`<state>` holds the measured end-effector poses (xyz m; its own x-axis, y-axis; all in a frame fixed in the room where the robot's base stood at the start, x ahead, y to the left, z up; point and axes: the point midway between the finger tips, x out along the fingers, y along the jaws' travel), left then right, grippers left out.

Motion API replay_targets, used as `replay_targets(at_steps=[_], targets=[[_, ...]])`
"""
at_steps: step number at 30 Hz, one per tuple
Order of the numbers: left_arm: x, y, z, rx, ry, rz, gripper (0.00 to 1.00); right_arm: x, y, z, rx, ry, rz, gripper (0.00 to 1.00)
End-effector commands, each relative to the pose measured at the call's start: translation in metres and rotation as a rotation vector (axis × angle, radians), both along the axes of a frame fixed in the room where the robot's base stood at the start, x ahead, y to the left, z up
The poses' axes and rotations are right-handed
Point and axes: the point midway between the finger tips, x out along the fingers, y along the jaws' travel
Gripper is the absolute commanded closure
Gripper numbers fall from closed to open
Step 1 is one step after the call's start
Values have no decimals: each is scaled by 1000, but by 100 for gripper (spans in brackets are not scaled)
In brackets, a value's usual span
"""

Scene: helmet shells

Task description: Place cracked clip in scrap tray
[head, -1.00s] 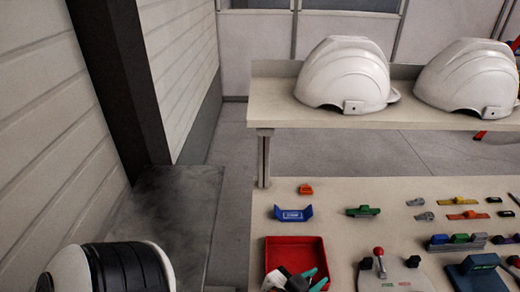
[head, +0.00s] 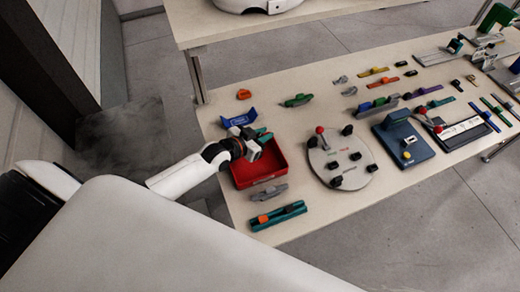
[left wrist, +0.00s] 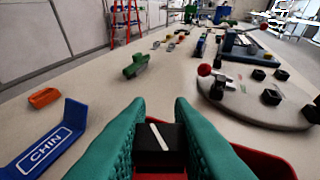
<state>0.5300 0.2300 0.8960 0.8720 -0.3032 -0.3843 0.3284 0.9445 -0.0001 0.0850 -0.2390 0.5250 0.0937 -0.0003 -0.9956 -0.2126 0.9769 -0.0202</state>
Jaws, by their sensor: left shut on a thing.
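My left gripper (head: 262,136) is over the red tray (head: 264,181), near its back edge. In the left wrist view its teal fingers (left wrist: 160,142) are shut on a small black clip (left wrist: 158,134) with a slanted white mark across its face. The clip is held between the fingertips, and part of the red tray (left wrist: 262,160) shows below and behind them. The head view is too small to show the clip in the fingers. The inside of the tray is partly hidden by the gripper. My right gripper is not in view.
A blue CHIN holder (head: 238,118) and an orange piece (head: 243,94) lie behind the tray. A green piece (head: 296,100) is further right. A round plate (head: 340,158) with knobs stands right of the tray. A grey piece (head: 268,193) and a teal holder (head: 278,216) lie in front.

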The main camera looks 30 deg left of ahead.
Motion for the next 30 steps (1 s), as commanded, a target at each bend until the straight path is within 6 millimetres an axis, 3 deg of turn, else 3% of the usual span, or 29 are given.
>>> replay_targets(at_steps=[13, 26, 27, 30], targets=[[0, -1, -59, 1, 0, 0, 100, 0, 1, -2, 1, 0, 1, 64], [0, -1, -68, 0, -2, -1, 100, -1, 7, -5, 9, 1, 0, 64], [0, -1, -69, 0, -2, 0, 78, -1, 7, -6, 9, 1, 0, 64], [0, -1, -67, 0, -2, -1, 70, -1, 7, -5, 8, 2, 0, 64]])
